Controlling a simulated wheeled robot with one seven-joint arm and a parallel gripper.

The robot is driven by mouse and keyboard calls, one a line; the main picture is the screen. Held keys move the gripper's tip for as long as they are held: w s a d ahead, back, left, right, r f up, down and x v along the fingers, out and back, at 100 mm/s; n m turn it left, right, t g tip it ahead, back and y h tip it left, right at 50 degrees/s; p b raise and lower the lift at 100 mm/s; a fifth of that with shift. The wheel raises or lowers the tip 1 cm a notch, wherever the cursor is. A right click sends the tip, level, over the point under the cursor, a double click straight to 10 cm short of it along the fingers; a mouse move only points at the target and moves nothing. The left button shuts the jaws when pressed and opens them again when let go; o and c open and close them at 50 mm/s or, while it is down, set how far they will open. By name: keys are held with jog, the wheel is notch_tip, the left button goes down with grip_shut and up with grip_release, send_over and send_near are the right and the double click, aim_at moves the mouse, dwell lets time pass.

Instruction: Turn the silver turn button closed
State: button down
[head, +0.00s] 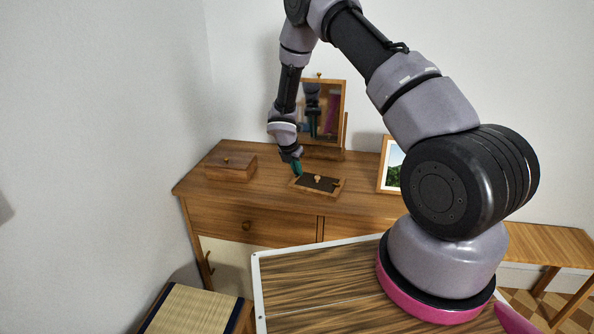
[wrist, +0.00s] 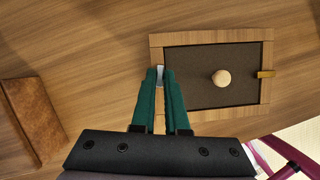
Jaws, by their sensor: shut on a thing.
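A small wooden frame with a dark panel (wrist: 200,90) and a pale round knob (wrist: 221,78) lies on the dresser top. It also shows in the head view (head: 330,187). The silver turn button (wrist: 160,73) is at the frame's left side in the wrist view, mostly hidden between my fingertips. My gripper (wrist: 160,76) has green fingers and is shut on the silver turn button. In the head view my gripper (head: 297,169) is at the frame's left end. I cannot tell the silver button's exact angle. A brass turn button (wrist: 265,74) sits across the frame's right side.
A wooden box (head: 231,167) stands to the left on the dresser top (head: 260,202). A tilting mirror (head: 322,110) stands behind the frame, and a framed picture (head: 391,165) to the right. The wood between the box and the frame is clear.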

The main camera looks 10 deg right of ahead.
jog(key=m, duration=0.2)
jog(key=m+g+h, duration=0.1)
jog(key=m, duration=0.1)
jog(key=shift+g, duration=0.3)
jog(key=m+g, duration=0.1)
jog(key=m, duration=0.3)
jog(key=m+g, duration=0.2)
jog(key=m, duration=0.2)
jog(key=shift+m, duration=0.3)
jog(key=shift+m+g, duration=0.7)
jog(key=shift+m, duration=0.9)
jog(key=c, duration=0.9)
grip_release()
jog(key=v, duration=1)
jog(key=shift+d+r, duration=0.1)
jog(key=shift+r, duration=0.35)
